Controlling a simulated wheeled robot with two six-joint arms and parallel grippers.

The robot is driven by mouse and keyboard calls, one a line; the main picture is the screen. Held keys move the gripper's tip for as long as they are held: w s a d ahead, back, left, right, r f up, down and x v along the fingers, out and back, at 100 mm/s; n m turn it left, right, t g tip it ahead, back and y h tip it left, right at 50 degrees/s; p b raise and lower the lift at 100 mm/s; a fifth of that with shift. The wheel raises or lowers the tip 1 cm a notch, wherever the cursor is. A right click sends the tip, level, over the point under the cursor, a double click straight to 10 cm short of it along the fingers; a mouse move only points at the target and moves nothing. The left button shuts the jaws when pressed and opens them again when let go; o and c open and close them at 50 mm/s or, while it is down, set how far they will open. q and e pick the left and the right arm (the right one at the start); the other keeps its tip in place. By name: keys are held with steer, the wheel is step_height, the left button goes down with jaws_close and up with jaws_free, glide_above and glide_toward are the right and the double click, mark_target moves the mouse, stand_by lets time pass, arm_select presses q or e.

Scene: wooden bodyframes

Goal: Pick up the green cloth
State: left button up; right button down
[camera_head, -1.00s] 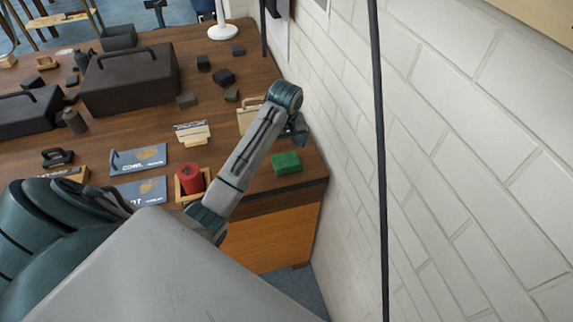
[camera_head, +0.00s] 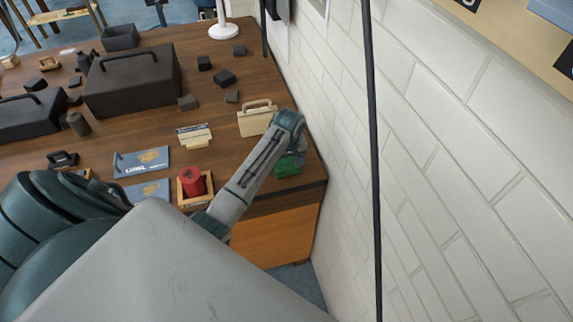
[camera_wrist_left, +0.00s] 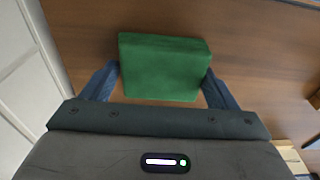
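The green cloth (camera_head: 288,166) is a folded block lying on the wooden table near its right front corner, by the wall. In the head view my left gripper (camera_head: 296,155) is over it and hides part of it. In the left wrist view the green cloth (camera_wrist_left: 165,67) lies between the two blue fingers of my left gripper (camera_wrist_left: 158,85). The fingers are spread, one on each side of the cloth. I cannot tell whether they touch it. My right gripper is not in view.
A white brick wall (camera_head: 440,150) stands close on the right of the table. A red cylinder (camera_head: 191,182) in a wooden holder is to the left of the cloth. A cream case-shaped object (camera_head: 256,119) stands just behind. Dark boxes (camera_head: 133,80) are farther back left.

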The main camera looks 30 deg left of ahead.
mark_target(285, 163)
arm_select(q)
steer(key=c, duration=0.3)
steer(key=shift+r+b, duration=0.6)
steer(key=shift+s+r+b, duration=0.2)
steer(key=shift+r+b, duration=0.2)
steer(key=shift+r, duration=0.15)
steer(key=shift+s+r+b, duration=0.2)
steer(key=shift+r+b, duration=0.15)
steer(key=shift+r, duration=0.15)
steer(key=s, duration=0.2)
steer(key=s+b, duration=0.1)
steer(key=s, duration=0.1)
steer(key=s+b, duration=0.1)
steer(key=s, duration=0.1)
steer(key=shift+s+d+r, duration=0.25)
steer(key=shift+s, duration=0.1)
steer(key=shift+s+d+r, duration=0.1)
steer(key=shift+s+r, duration=0.1)
steer(key=shift+s, duration=1.2)
steer(key=shift+s+d+r, duration=0.15)
steer(key=shift+s+r, duration=0.1)
steer(key=shift+s, duration=1.2)
steer(key=shift+s+d+r, duration=0.1)
steer(key=shift+s+r, duration=0.1)
steer(key=shift+s, duration=1.2)
